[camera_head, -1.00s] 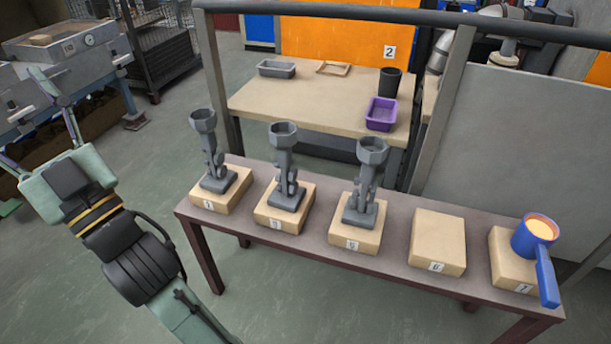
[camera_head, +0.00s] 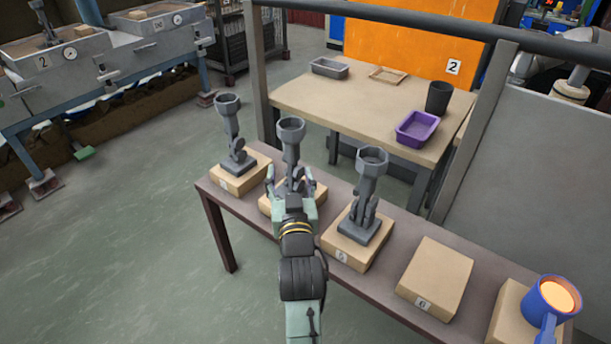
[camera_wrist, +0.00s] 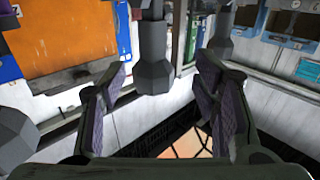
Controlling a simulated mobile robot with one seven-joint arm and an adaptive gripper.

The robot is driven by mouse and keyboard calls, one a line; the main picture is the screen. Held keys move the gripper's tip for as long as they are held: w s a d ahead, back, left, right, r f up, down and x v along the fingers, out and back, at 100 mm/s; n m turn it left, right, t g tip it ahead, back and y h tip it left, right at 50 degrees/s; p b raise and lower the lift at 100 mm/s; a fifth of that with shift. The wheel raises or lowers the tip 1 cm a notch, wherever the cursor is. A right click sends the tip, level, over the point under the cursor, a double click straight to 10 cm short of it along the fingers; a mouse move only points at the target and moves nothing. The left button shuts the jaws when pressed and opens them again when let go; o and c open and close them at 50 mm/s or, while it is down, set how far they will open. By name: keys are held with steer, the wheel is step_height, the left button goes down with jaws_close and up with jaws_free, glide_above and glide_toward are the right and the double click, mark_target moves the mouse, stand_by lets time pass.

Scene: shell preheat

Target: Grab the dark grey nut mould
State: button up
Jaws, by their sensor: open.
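Three dark grey moulds with cup tops on jointed stands are in the head view: a left one (camera_head: 228,106), a middle one (camera_head: 291,130) and a right one (camera_head: 372,162). The right cup looks most clearly six-sided. My gripper (camera_head: 291,182) is open in front of the middle mould, its fingers either side of the stand in the picture and below the cup. It hides the middle mould's lower part. In the wrist view a faceted grey mould (camera_wrist: 153,70) shows between the open fingers (camera_wrist: 163,85), seemingly upside down. Contact cannot be told.
Each mould stands on a tan block on a narrow brown table (camera_head: 225,203). An empty block (camera_head: 436,275) and a blue ladle with orange contents (camera_head: 553,297) are at right. Behind is a bench with a purple tray (camera_head: 416,128) and a dark cup (camera_head: 439,97).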

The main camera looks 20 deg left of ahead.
mark_target(292, 151)
steer(key=x, duration=0.5)
steer(key=shift+w+d+f, duration=0.1)
steer(key=shift+w+f, duration=0.1)
steer(key=x, duration=0.5)
steer(key=shift+w+d+r, duration=0.25)
steer(key=shift+w+r, duration=0.05)
steer(key=shift+w, duration=0.1)
jaws_close()
